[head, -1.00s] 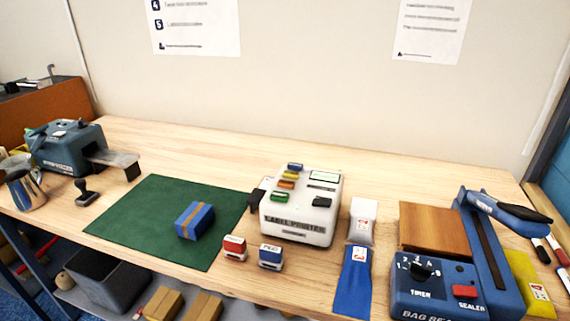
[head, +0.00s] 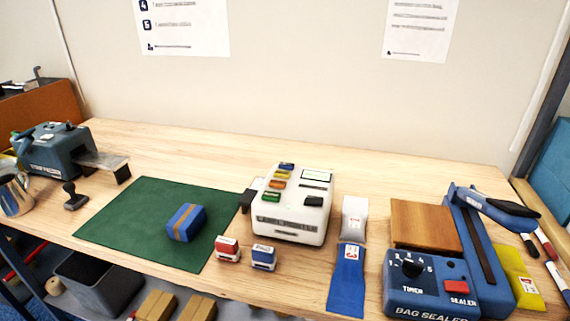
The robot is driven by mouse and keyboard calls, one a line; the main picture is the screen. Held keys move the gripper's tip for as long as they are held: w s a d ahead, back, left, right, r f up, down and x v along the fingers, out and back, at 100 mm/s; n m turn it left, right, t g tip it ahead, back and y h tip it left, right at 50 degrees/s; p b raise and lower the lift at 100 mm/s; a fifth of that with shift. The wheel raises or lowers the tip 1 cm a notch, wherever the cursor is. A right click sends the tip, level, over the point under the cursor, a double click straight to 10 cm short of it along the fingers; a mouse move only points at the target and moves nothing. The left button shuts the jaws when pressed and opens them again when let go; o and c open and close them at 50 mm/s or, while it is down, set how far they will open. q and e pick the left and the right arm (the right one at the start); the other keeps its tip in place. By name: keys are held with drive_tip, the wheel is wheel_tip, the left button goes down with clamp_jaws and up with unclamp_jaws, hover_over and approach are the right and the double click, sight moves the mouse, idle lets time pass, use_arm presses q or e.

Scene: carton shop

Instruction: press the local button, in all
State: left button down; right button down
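A white label printer (head: 290,226) stands on the table right of the green mat. Its top carries a column of coloured buttons: blue (head: 287,166), yellow (head: 282,175), orange (head: 277,184) and green (head: 271,197). A small screen (head: 317,175) and a black part (head: 314,201) are beside them. The button labels are too small to read, so I cannot tell which is the local one. A dark piece with a pale tab sticks out at the printer's left side. Neither of my grippers is in view.
A blue parcel with a tan band (head: 186,222) lies on the green mat (head: 130,225). Right are bags (head: 347,280) and a bag sealer (head: 430,285). The table behind the printer is clear.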

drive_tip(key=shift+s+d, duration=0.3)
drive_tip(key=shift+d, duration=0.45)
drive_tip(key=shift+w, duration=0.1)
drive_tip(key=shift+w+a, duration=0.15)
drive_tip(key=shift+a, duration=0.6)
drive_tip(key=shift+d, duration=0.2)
